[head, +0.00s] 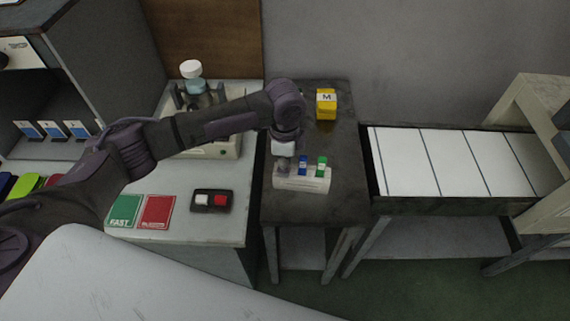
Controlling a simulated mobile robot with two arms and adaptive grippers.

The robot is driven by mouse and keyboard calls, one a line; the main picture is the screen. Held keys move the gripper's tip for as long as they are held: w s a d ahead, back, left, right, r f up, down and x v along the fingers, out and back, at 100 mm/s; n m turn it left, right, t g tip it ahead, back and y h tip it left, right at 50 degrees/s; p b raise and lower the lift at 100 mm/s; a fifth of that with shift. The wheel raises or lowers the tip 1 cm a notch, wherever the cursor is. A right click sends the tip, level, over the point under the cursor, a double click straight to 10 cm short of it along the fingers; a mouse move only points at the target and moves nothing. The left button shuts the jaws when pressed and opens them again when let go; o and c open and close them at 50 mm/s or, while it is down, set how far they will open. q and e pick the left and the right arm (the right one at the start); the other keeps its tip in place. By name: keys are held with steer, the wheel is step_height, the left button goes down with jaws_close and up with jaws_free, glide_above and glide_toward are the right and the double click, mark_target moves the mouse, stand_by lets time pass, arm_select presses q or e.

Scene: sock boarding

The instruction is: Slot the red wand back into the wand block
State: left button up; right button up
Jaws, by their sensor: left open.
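The wand block (304,184) is a pale block on the dark narrow table. A blue wand (303,165) stands in its middle and a green wand (321,167) stands toward its right end. My left gripper (283,164) points down over the left end of the block, close to the blue wand. It is open. I cannot make out the red wand; the gripper covers the left end of the block. My right gripper is not in view.
A yellow box marked M (326,104) stands at the back of the dark table (340,205). To the left are a switch box (211,201) and green (124,211) and red (158,212) cards. A conveyor with white slats (455,160) is on the right.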

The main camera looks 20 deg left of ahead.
arm_select(q)
step_height(320, 180, up, 13)
steer(key=shift+f+b, duration=0.15)
steer(key=shift+b, duration=0.5)
steer(key=shift+f, duration=0.1)
